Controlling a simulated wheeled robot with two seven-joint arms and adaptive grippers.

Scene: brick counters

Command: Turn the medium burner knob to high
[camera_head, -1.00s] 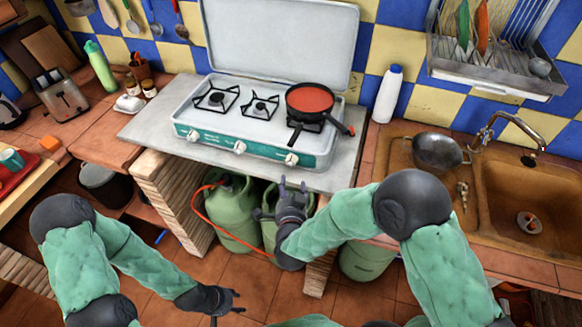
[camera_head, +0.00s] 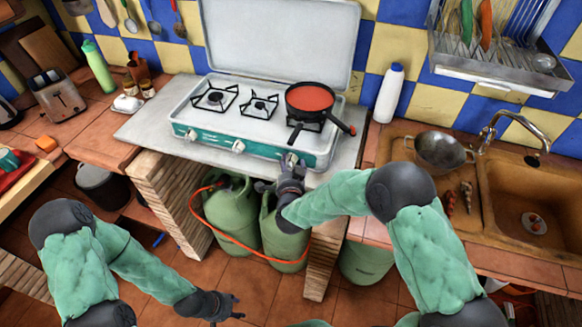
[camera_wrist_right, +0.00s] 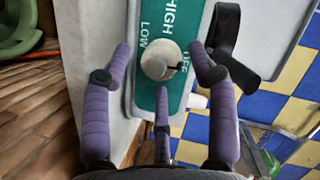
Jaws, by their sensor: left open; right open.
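The stove's teal front panel (camera_head: 215,139) carries a left knob (camera_head: 191,135), a middle knob (camera_head: 238,146) and a right knob (camera_head: 291,158). My right gripper (camera_head: 290,168) is at the right knob, open. In the right wrist view the pale round knob (camera_wrist_right: 160,58) lies between the spread purple fingers of my right gripper (camera_wrist_right: 160,66), with no clear contact. LOW, HIGH and OFF are printed around it, and its dark mark points towards OFF. My left gripper (camera_head: 228,306) is open and empty, low over the floor.
A red pan (camera_head: 310,98) sits on the right burner, its handle reaching over the front right; the left burner (camera_head: 214,97) and middle burner (camera_head: 259,105) are bare. Green gas cylinders (camera_head: 232,212) stand under the counter. A white bottle (camera_head: 389,94) stands right of the stove.

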